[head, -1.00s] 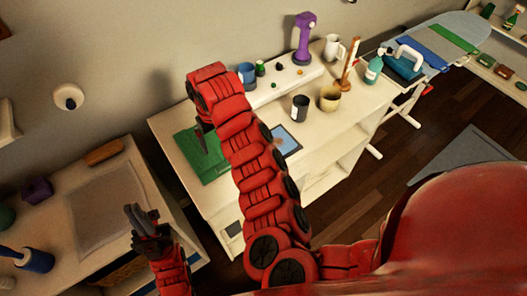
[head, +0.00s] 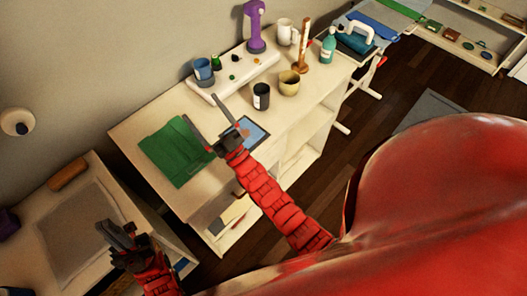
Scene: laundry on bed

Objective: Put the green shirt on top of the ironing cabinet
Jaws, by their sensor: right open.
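The green shirt (head: 172,156) lies folded flat on the left end of the white cabinet's top (head: 135,125). I cannot tell from the view whether this is the ironing cabinet. My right gripper (head: 199,106) is open, its two fingers spread apart, just right of the shirt and in front of the tablet. One finger reaches over or close to the shirt's right edge; I cannot tell whether it touches. Nothing is between the fingers. My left gripper (head: 112,230) is at the lower left, over the edge of the low cabinet and away from the shirt; its jaw opening is unclear.
On the cabinet stand a tablet (head: 250,133), black cup (head: 261,96), tan pot (head: 289,82), teal bottle (head: 328,47) and white riser (head: 236,78) with small items. A low cabinet (head: 45,198) is at left, an ironing board with a teal iron (head: 349,41) at upper right.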

